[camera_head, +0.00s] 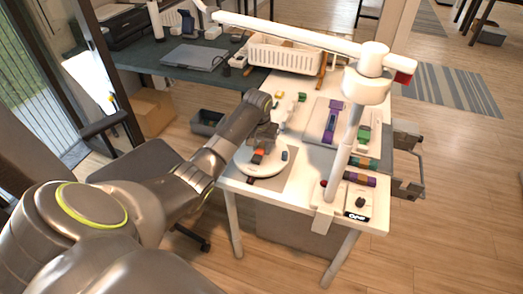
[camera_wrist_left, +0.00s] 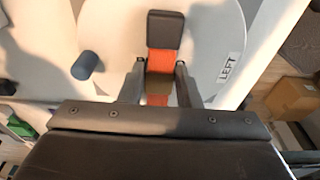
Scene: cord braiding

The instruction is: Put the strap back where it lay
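A strap lies between the fingers of my left gripper (camera_wrist_left: 160,66). It has a dark end block (camera_wrist_left: 165,28), an orange section (camera_wrist_left: 164,64) and a brown-olive section. The strap's orange part (camera_head: 259,152) also shows in the head view, just below my left gripper (camera_head: 263,136). The fingertips sit close on both sides of the strap. I cannot tell if they press on it. The strap is over a round white disc (camera_head: 246,161) at the table's near-left corner, and its height above the disc is unclear. My right gripper is out of view.
A dark blue cylinder (camera_wrist_left: 87,63) stands on the disc beside the strap. A label reading LEFT (camera_wrist_left: 230,67) is on the other side. A white lamp-like post (camera_head: 342,150) rises from the table at right. Coloured blocks and a white basket (camera_head: 284,56) are farther back.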

